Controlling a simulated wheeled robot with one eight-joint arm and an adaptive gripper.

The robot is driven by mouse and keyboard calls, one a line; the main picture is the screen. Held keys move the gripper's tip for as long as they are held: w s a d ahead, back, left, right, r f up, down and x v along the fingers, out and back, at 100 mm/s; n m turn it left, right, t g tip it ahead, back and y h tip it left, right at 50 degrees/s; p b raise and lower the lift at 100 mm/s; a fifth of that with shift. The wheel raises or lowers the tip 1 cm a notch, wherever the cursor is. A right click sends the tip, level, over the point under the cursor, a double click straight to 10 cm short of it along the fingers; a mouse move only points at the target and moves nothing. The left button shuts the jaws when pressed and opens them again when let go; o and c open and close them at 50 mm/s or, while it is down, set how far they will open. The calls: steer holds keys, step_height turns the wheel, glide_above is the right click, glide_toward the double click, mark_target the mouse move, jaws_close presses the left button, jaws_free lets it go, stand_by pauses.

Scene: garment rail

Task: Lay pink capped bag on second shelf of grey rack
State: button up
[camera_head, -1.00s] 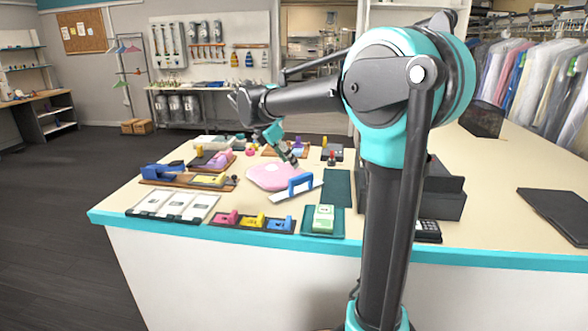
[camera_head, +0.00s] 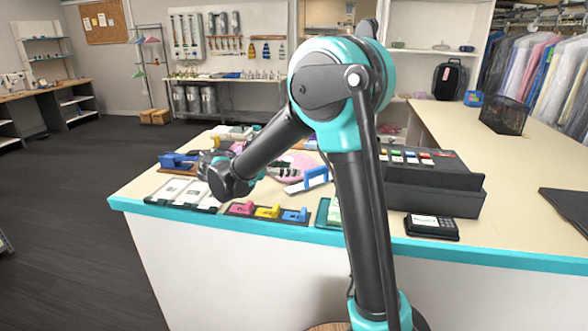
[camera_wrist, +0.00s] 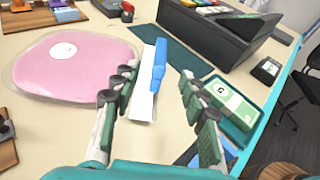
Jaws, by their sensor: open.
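The pink bag (camera_wrist: 75,65) lies flat on the counter, with a round white patch on top that may be its cap. In the head view the pink bag (camera_head: 298,163) is partly hidden behind my arm. My gripper (camera_wrist: 157,80) is open and empty above the counter, to the right of the bag in the wrist view. Its fingers straddle a white strip with a blue handle (camera_wrist: 158,62). In the head view my forearm largely hides the gripper. I cannot tell for certain which rack is the grey one; a slim rack with hangers (camera_head: 143,50) stands at the back left.
Shelves (camera_head: 68,104) stand at the far left. The floor (camera_head: 70,200) left of the counter is clear.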

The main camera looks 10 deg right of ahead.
steer(key=x, duration=1.6)
steer(key=shift+c, duration=0.2)
jaws_close()
